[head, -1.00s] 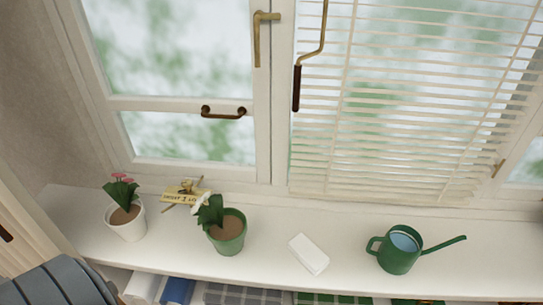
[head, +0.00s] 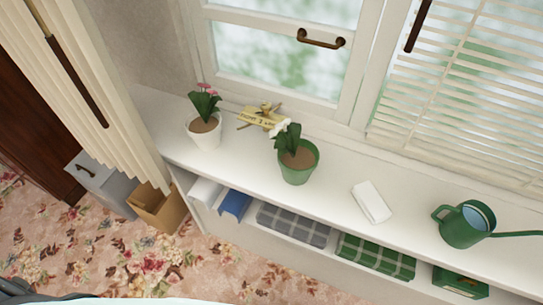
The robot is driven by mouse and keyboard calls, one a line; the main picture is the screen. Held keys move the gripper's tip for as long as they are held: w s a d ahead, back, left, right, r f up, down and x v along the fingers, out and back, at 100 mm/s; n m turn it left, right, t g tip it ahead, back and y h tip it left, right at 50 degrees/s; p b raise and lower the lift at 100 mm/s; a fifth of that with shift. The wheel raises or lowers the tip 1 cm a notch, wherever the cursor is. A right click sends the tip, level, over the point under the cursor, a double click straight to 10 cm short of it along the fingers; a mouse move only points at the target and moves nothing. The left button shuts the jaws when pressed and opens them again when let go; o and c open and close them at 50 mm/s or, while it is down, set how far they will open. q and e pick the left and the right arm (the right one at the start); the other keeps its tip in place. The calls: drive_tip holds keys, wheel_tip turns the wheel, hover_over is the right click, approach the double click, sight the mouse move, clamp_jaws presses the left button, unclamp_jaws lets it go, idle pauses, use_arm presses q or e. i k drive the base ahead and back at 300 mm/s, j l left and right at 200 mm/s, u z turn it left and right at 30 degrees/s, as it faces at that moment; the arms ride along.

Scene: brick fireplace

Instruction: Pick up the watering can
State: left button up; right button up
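The green watering can (head: 462,229) stands upright on the white window shelf (head: 335,222) at the right of the head view. Its handle is on the left side and its long spout points right, running to the picture's edge. Its open top shows a pale blue inside. Neither of my grippers shows in this view. Only a dark part and a pale edge of my own body show at the bottom left.
A white box (head: 371,202), a green pot (head: 298,168) and a white pot (head: 203,132) with flowers, and a small sign (head: 262,116) share the shelf. Folded cloths (head: 293,226) lie below. A cardboard box (head: 158,208) stands on the flowered carpet (head: 150,265) by the curtain.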

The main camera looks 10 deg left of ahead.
sight(481, 227)
drive_tip(key=z, duration=1.5)
